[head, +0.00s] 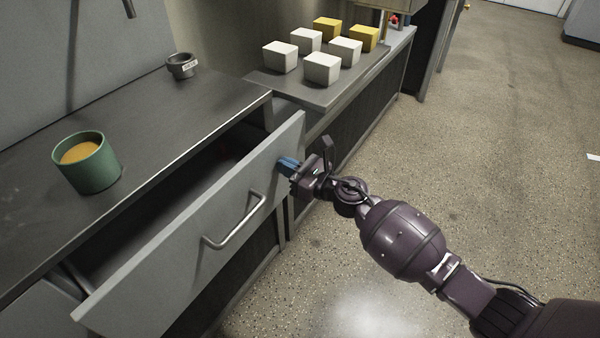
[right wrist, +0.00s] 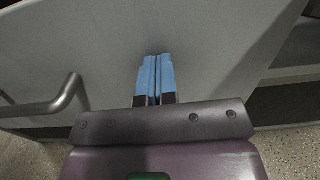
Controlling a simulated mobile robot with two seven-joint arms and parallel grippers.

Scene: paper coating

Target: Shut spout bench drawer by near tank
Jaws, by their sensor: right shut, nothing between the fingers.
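The spout bench drawer (head: 165,262) is grey and stands open, pulled well out from the bench; its dark inside shows behind the front. Its bar handle (head: 234,222) is on the front, and in the right wrist view the handle (right wrist: 50,106) is left of the fingers. My right gripper (head: 286,165) is shut and empty. Its blue fingertips (right wrist: 156,78) are at the drawer front's outer face, near its far right end; they look to be touching or very close. My left gripper is not in view. A green tank (head: 88,163) with orange contents stands on the bench top.
A dark ring-shaped holder (head: 181,66) sits further back on the bench top (head: 165,115). Several white and yellow blocks stand on a lower grey surface (head: 290,90) beyond the drawer.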

